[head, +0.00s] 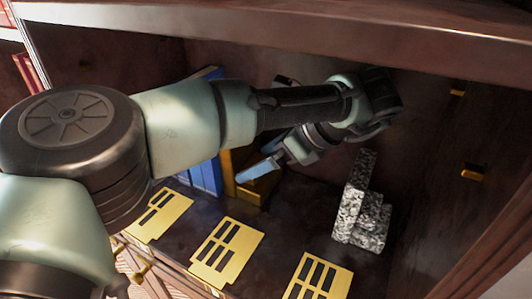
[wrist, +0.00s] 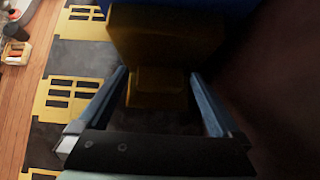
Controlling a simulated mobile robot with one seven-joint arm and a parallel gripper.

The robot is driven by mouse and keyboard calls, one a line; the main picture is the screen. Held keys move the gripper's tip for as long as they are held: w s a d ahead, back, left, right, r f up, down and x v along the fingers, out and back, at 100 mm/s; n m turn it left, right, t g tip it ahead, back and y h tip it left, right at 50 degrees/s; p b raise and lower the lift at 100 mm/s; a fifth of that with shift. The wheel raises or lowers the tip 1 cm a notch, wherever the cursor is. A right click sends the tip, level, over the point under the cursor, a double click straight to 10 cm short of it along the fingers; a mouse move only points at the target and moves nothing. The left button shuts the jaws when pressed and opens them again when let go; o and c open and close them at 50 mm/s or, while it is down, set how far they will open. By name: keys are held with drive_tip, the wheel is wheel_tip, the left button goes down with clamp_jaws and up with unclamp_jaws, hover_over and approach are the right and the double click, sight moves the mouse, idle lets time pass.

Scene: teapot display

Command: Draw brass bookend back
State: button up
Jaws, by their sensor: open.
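The brass bookend (head: 242,184) stands in the shelf bay in the head view, against the right side of blue books (head: 204,176). My arm and gripper hide part of it. In the wrist view the brass bookend (wrist: 158,88) is dark gold, with a wide upper part and a narrower lower part between my fingers. My gripper (wrist: 159,74) is open, one finger on each side of that lower part. In the head view my gripper (head: 264,164) is just right of the bookend. I cannot tell whether a finger touches it.
A speckled grey stone bookend (head: 362,214) stands to the right on the dark shelf. Several yellow slotted plates (head: 226,252) lie along the shelf's front edge. The shelf board above (head: 330,28) and the right side wall (head: 468,210) bound the bay.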

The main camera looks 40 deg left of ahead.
clamp_jaws()
idle(0.4)
drive_tip(key=shift+d, duration=0.15)
